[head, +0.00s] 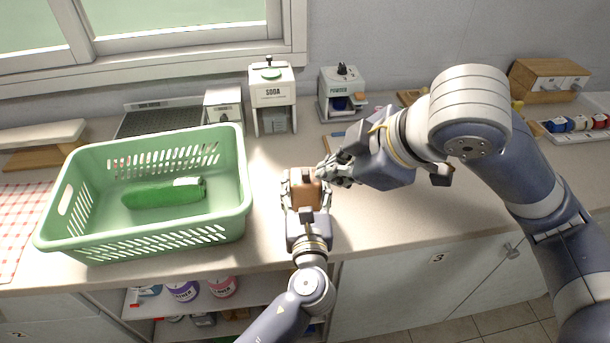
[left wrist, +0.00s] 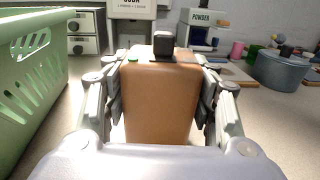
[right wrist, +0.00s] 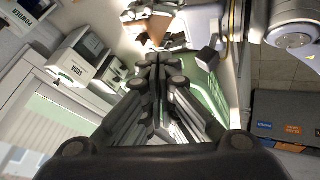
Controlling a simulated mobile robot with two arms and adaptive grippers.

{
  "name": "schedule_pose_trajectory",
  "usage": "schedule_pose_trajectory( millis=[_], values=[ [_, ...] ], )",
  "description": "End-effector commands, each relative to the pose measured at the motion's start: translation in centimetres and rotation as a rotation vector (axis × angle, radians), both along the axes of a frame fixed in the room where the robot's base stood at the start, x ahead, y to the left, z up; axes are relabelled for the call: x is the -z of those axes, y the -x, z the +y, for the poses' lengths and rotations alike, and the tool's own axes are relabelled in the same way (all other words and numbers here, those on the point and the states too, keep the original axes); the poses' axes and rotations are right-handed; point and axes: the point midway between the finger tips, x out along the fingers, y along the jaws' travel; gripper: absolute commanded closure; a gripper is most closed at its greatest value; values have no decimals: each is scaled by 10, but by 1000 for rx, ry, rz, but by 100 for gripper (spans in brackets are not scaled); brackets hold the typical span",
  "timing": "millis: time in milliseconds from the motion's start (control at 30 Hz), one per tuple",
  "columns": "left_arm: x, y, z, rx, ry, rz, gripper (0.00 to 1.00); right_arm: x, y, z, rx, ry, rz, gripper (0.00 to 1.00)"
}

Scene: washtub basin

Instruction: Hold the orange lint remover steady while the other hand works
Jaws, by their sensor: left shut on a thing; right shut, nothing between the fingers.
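The orange lint remover (head: 306,196) is a brownish-orange block with a dark knob on top. It stands at the counter's front, right of the green basket. My left gripper (head: 306,190) is shut on it, with a finger on each side. The left wrist view shows the lint remover (left wrist: 160,100) filling the space between the fingers. My right gripper (head: 328,172) is shut and empty, close to the right side of the lint remover. In the right wrist view its closed fingertips (right wrist: 157,62) point toward the lint remover (right wrist: 155,30). I cannot tell whether they touch it.
A green basket (head: 243,200) holding a green rolled item (head: 160,193) stands to the left. A soda dispenser (head: 272,98) and a powder dispenser (head: 341,93) stand at the back by the wall. The counter (head: 400,225) right of the lint remover is mostly clear.

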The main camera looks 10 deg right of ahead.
Motion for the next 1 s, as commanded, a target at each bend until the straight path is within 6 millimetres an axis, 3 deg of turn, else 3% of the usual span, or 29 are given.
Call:
schedule_pose_trajectory(
  millis=[200,633,1000],
  values=[
    [-1,0,0,1,1,-1,68,3,16,9,-90,68,-14,100],
    [-1,0,0,1,1,-1,68,9,13,12,-90,66,-11,100],
    [-1,0,0,1,1,-2,68,67,-22,35,-89,67,-7,100]
  ],
)
